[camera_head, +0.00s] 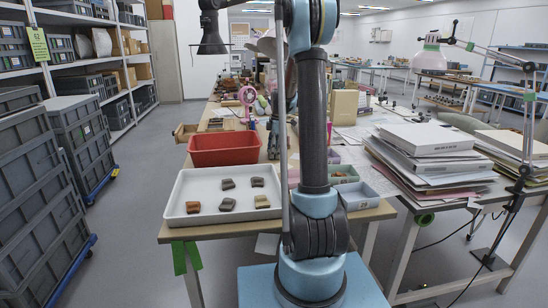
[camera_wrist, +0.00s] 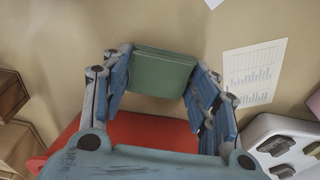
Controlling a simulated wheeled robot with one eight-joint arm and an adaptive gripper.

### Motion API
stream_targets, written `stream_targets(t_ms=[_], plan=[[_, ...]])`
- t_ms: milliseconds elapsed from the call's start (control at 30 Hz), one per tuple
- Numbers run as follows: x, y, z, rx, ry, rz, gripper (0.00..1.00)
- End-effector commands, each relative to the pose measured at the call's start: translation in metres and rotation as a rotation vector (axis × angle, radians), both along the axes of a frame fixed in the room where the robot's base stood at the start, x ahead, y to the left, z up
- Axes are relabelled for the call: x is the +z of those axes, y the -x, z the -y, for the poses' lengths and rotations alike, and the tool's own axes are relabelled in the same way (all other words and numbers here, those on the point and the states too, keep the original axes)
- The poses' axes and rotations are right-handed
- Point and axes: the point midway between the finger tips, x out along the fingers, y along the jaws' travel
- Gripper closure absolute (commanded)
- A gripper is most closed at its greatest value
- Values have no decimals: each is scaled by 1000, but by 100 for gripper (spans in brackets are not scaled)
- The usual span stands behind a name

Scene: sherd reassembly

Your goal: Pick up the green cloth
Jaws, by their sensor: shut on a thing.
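The green cloth (camera_wrist: 160,75) is a folded, block-like pad in the wrist view. My gripper (camera_wrist: 155,78) is shut on it, with one blue-padded finger on its left side and one on its right. The near edge of the cloth lies close to a red bin (camera_wrist: 150,128) in that picture. I cannot tell how high the cloth is above the table. In the head view my own arm hides the cloth and most of the gripper.
The red bin (camera_head: 224,150) and a white tray (camera_head: 178,215) with several sherds (camera_head: 228,204) stand left of my arm. Stacked papers (camera_head: 430,140) are on the right. A printed sheet (camera_wrist: 253,74) lies on bare table beside the gripper.

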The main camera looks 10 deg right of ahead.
Motion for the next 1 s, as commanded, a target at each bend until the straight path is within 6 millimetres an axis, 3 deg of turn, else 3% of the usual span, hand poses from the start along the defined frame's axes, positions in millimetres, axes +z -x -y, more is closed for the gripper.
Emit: stream_targets(t_ms=[367, 800, 1000], plan=[[10, 0, 1, -1, 0, 0, 69], [81, 0, 1, -1, 0, 0, 69], [97, 0, 1, -1, 0, 0, 69]])
